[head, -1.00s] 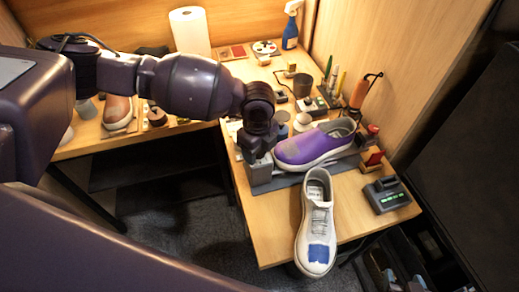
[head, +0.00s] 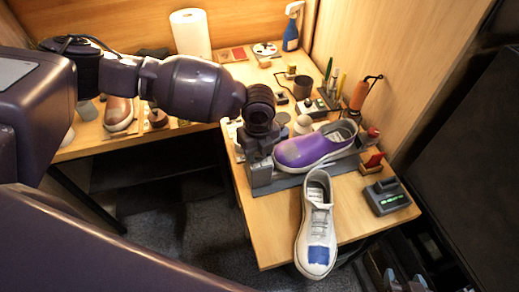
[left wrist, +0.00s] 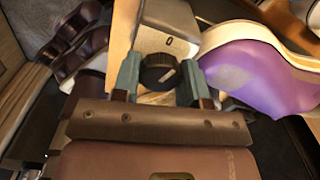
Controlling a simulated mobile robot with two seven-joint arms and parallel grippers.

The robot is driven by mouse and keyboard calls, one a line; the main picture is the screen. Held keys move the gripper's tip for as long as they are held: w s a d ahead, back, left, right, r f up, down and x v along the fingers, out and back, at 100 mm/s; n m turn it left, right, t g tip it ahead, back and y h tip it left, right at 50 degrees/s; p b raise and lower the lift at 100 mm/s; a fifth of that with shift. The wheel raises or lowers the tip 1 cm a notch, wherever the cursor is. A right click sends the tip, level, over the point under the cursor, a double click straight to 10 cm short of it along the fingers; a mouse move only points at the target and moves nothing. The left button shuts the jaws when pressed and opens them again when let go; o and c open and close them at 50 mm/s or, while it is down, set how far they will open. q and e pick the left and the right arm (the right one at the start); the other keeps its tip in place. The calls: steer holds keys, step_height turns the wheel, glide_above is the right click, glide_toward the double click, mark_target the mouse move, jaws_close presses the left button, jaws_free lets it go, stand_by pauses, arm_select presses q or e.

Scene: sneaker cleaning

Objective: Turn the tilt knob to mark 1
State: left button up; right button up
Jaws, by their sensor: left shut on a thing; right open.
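The tilt knob (left wrist: 158,72) is a round black knob with a pale pointer line. It sits on the face of a light grey block marked 0 (left wrist: 180,22). My left gripper (left wrist: 160,84) is shut on the knob, one teal finger on each side. The pointer line slants toward the right finger; mark 1 cannot be made out. In the head view my left gripper (head: 259,150) is at the grey block (head: 261,174), and the knob is hidden. A purple shoe (head: 305,150) lies beside the block. My right gripper (head: 404,279) is open at the bottom right.
A white shoe with a blue toe patch (head: 317,225) lies at the bench's front edge. Brushes, bottles and a paper towel roll (head: 190,33) stand farther back.

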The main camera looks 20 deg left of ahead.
steer(key=shift+s+f, duration=0.1)
steer(key=shift+s, duration=0.1)
arm_select(q)
steer(key=shift+m, duration=0.3)
steer(key=m, duration=0.3)
steer(key=shift+m, duration=0.3)
arm_select(e)
steer(key=shift+w+r, duration=0.35)
steer(key=shift+w, duration=0.15)
steer(key=shift+s, duration=0.1)
arm_select(q)
steer(key=shift+m, duration=0.5)
steer(key=m, duration=0.2)
steer(key=shift+m, duration=0.3)
arm_select(e)
steer(key=shift+s+f, duration=0.2)
steer(key=shift+s, duration=0.15)
arm_select(q)
steer(key=shift+m, duration=0.3)
arm_select(e)
steer(key=shift+w+r, duration=0.15)
steer(key=shift+w, duration=0.1)
